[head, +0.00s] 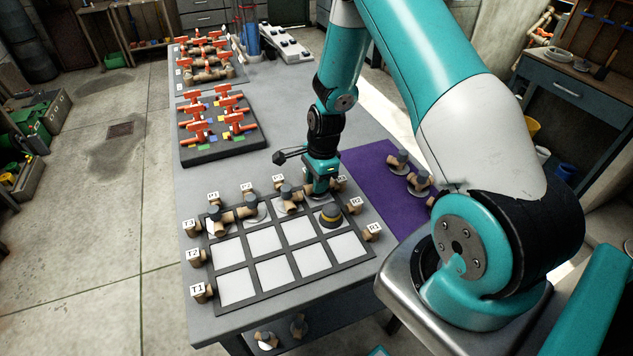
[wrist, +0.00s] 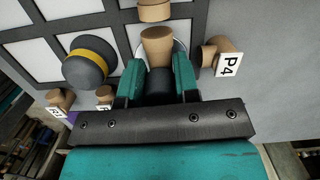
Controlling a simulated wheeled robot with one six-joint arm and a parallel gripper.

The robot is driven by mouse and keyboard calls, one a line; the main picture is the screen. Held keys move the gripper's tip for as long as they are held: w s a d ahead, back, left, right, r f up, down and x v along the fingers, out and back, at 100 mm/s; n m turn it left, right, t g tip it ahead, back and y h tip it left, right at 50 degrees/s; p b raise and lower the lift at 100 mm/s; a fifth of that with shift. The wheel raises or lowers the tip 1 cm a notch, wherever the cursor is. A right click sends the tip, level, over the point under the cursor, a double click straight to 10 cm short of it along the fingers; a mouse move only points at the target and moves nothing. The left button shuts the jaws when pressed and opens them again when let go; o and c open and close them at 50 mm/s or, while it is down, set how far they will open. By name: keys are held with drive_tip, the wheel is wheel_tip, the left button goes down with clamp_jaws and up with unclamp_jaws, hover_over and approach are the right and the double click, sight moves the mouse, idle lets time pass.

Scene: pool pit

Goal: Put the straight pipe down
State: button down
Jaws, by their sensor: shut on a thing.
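My gripper (head: 318,186) is over the far row of the grid board (head: 264,291), near its far right corner. In the wrist view, my gripper (wrist: 158,82) is shut on the straight pipe (wrist: 158,48), which has a tan end and a dark middle between the fingers. The pipe is beside the P4 label (wrist: 229,66) and its tan stub. A pale round edge shows by the pipe. I cannot tell whether the pipe touches the board. In the head view my gripper mostly hides it.
A dark knob with a yellow band (head: 330,214) stands in the cell just nearer, close to my gripper. Other pipe pieces (head: 289,199) fill the far row to the left. The nearer cells are empty. A purple mat (head: 372,177) with several pieces lies right.

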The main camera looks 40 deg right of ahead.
drive_tip(key=shift+f, duration=0.55)
drive_tip(key=shift+f, duration=0.1)
drive_tip(key=c, duration=0.8)
unclamp_jaws()
drive_tip(key=shift+c, duration=0.2)
drive_tip(key=r, duration=0.3)
drive_tip(key=d+r+b, duration=0.1)
drive_tip(key=r, duration=0.3)
drive_tip(key=r+b, duration=0.1)
drive_tip(key=r, duration=0.3)
drive_tip(key=shift+s+d+r, duration=0.2)
drive_tip(key=s+a+r+n+y, duration=0.1)
drive_tip(key=s+a+r+n, duration=0.3)
drive_tip(key=a+r+n, duration=0.3)
drive_tip(key=s+a+r+n+y, duration=0.1)
drive_tip(key=s+a+r+n, duration=0.3)
drive_tip(key=a+r+n, duration=0.4)
drive_tip(key=s+a+r+n, duration=0.3)
drive_tip(key=s+a+n, duration=0.6)
drive_tip(key=s+n, duration=0.3)
drive_tip(key=shift+s+y, duration=0.4)
drive_tip(key=shift+s, duration=0.55)
